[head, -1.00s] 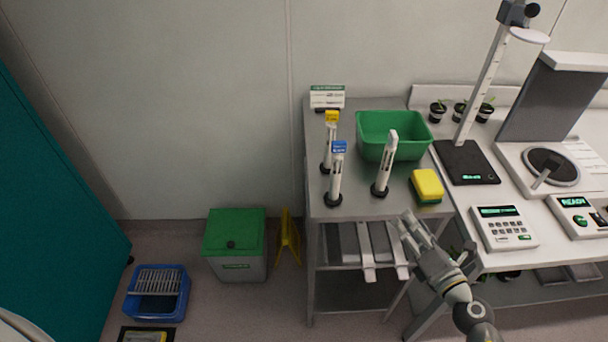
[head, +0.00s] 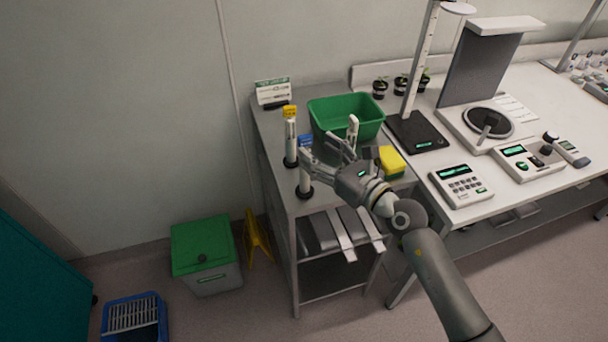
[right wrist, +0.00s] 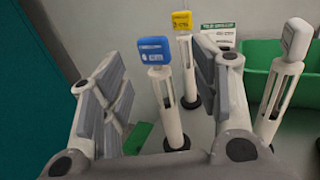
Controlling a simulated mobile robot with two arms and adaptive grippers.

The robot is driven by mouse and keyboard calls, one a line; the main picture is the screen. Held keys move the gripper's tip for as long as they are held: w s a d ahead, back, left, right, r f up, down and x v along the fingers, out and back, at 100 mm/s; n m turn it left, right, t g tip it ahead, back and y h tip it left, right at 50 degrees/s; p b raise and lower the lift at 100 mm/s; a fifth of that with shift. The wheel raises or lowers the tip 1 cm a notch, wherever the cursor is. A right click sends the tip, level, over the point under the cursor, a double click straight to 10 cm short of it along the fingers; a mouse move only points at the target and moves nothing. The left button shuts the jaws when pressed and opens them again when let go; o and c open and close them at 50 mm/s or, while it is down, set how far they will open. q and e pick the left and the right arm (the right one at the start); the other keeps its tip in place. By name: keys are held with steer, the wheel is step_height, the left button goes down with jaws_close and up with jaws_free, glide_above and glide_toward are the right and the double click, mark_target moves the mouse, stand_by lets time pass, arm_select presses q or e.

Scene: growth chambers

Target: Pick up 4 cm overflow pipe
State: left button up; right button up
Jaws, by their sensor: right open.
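Three white overflow pipes on dark round feet stand upright on the steel side table (head: 270,132). One has a yellow tag (head: 290,113), one a blue tag (head: 305,141) and one a pale top (head: 352,126). I cannot read which is the 4 cm one. My right gripper (head: 318,147) is open and empty, close to the blue-tagged pipe and partly hiding it. In the right wrist view the blue-tagged pipe (right wrist: 167,105) stands ahead between the spread fingers. The yellow-tagged pipe (right wrist: 188,65) is behind it, and the pale-topped pipe (right wrist: 287,80) is right of the right finger.
A green tub (head: 362,109) stands behind the pipes, and a yellow sponge (head: 391,160) lies to the right. A small sign (head: 272,90) stands at the back left. A green-lidded bin (head: 203,250) and a yellow floor sign (head: 257,240) are on the floor to the left.

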mark_target(307, 147)
steer(key=x, duration=0.2)
steer(key=f+x, duration=0.1)
steer(key=x, duration=0.2)
steer(key=shift+s+a+p, duration=0.1)
steer(key=shift+a+p, duration=0.1)
steer(key=shift+p, duration=0.1)
jaws_close()
